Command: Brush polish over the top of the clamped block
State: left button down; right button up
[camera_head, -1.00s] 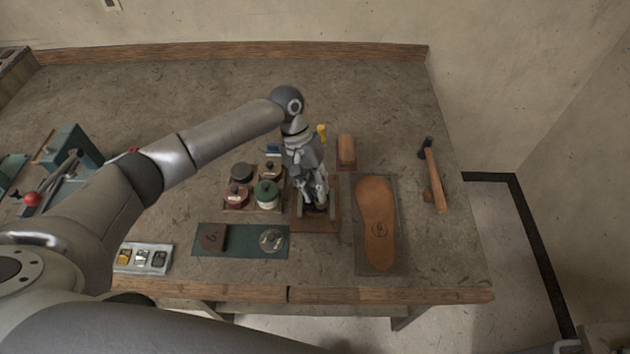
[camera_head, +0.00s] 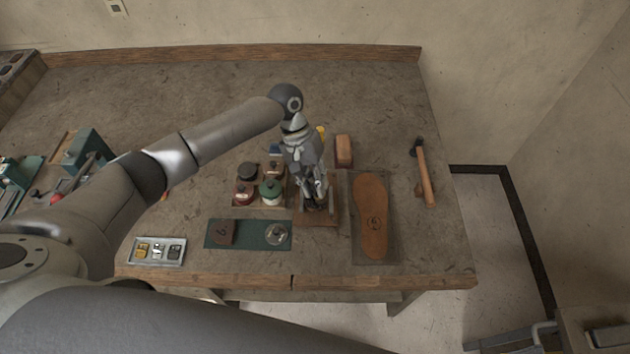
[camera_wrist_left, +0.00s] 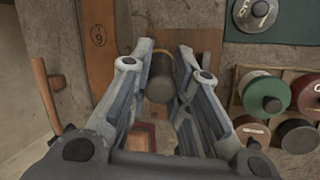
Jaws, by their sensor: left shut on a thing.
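My left gripper (camera_head: 316,198) is low over a brown wooden board (camera_head: 318,219) with upright clamp parts, and hides most of what stands there. In the left wrist view my left gripper (camera_wrist_left: 160,62) is shut on a dark cylindrical tool (camera_wrist_left: 161,80) with a tan rim, which looks like the brush. The board (camera_wrist_left: 199,42) shows behind it. I cannot make out the clamped block or whether the tool touches it. My right gripper is not in view.
Several lidded pots (camera_head: 270,190) stand in a rack left of the board. A green mat (camera_head: 248,238) lies in front of them. A leather sole (camera_head: 371,205), a brown block (camera_head: 344,152) and a hammer (camera_head: 425,175) are to the right. A buckle tray (camera_head: 157,251) is front left.

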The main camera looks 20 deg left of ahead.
pick_arm(q)
notch_tip(320, 180, up, 2)
jog(key=shift+r, duration=0.1)
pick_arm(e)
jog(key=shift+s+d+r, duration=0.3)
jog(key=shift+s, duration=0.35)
